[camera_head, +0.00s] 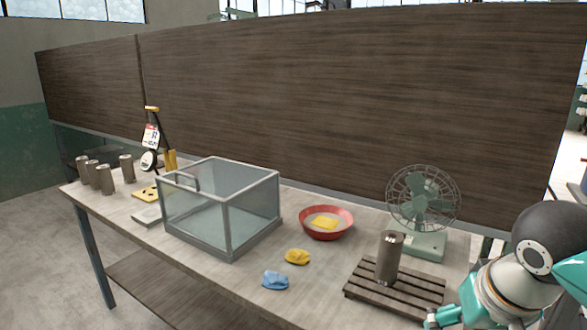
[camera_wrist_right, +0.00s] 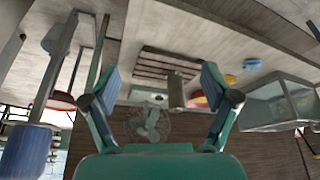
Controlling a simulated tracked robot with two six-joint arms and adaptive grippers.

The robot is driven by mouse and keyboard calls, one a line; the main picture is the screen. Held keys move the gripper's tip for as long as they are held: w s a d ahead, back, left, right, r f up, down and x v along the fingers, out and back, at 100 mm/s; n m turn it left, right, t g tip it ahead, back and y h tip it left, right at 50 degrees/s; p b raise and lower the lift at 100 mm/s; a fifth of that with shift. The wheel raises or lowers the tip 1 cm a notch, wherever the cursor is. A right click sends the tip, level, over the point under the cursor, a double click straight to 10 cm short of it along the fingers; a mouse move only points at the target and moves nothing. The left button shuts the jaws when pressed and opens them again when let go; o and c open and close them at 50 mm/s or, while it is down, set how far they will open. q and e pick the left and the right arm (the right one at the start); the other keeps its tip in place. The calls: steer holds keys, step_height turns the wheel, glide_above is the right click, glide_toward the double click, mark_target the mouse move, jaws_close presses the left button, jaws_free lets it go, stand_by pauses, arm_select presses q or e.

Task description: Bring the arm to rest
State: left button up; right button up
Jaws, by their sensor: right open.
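My right arm (camera_head: 520,280) comes in at the lower right of the head view, beside the right end of the workbench. In the right wrist view my right gripper (camera_wrist_right: 158,88) is open, its two teal fingers wide apart with nothing held between them. Beyond the fingers, that view shows a slatted wooden board (camera_wrist_right: 168,65) with a metal cylinder (camera_wrist_right: 176,92) on it, and the green fan (camera_wrist_right: 149,123). A yellow lump (camera_head: 297,257) and a blue lump (camera_head: 275,280) lie on the bench. A red bowl (camera_head: 345,218) holds a yellow piece (camera_head: 325,223). My left gripper is not in view.
A clear-walled bin (camera_head: 205,240) stands mid-bench. The cylinder (camera_head: 389,258) stands on the slatted board (camera_head: 400,290) near my right arm, with the fan (camera_head: 424,203) behind. Several cylinders (camera_head: 104,178) stand at the far left. A dark panel (camera_head: 330,100) rises behind the bench.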

steer(key=w+a+f+n+g+y+p, duration=0.15)
steer(key=a+f, duration=0.25)
steer(key=f, duration=0.6)
steer(key=w+a+f+n+g+y+p, duration=0.1)
steer(key=w+a+f, duration=0.25)
steer(key=f, duration=0.75)
steer(key=s+a+f+m+y+p, duration=0.1)
steer(key=s+a+f, duration=0.1)
steer(key=s+f, duration=0.6)
steer(key=s+a+f+m+g+y+p, duration=0.1)
steer(key=s+a+f+m, duration=0.1)
steer(key=s+f, duration=0.6)
step_height(320, 180, down, 7)
steer(key=shift+s+r, duration=0.15)
